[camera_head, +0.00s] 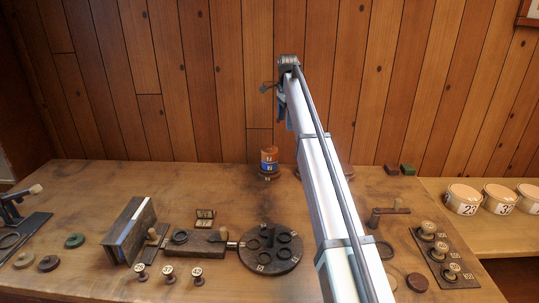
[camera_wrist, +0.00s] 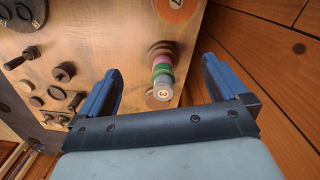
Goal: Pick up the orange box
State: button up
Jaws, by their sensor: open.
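The only orange object I see is a round tin-like container with a blue label (camera_head: 269,153), upright on a dark round base at the back middle of the bench. In the wrist view an orange round top with a dark mark (camera_wrist: 176,6) shows at the upper edge, partly cut off; it looks like the same container. My gripper (camera_wrist: 160,64) is open, with its two blue fingers apart and nothing held. In the head view my gripper (camera_head: 279,92) is raised against the wall, above and apart from the orange container, and mostly hidden by my arm.
A coloured stack with a pale top marked 3 (camera_wrist: 162,82) appears between the fingers in the wrist view. A round dark turntable (camera_head: 270,262), an upright block (camera_head: 128,232), small knobs and a peg plate (camera_head: 443,255) occupy the front. White tubs (camera_head: 464,199) stand at right.

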jog(key=a, duration=0.3)
jog(key=m+t+y, duration=0.1)
jog(key=m, duration=0.9)
send_over(269, 149)
jog(key=d, duration=0.1)
jog(key=f, duration=0.9)
jog(key=shift+s, duration=0.3)
jog(key=shift+w+a+f, duration=0.15)
jog(key=shift+f, duration=0.85)
jog(key=shift+w+a+f, duration=0.1)
jog(key=shift+a+f, duration=0.05)
jog(key=shift+f, duration=0.8)
jog(key=shift+w+a+f, duration=0.15)
jog(key=shift+f, duration=0.85)
jog(key=shift+c, duration=0.2)
jog(key=c, duration=1)
jog(key=shift+r, duration=0.1)
jog(key=shift+c, duration=0.2)
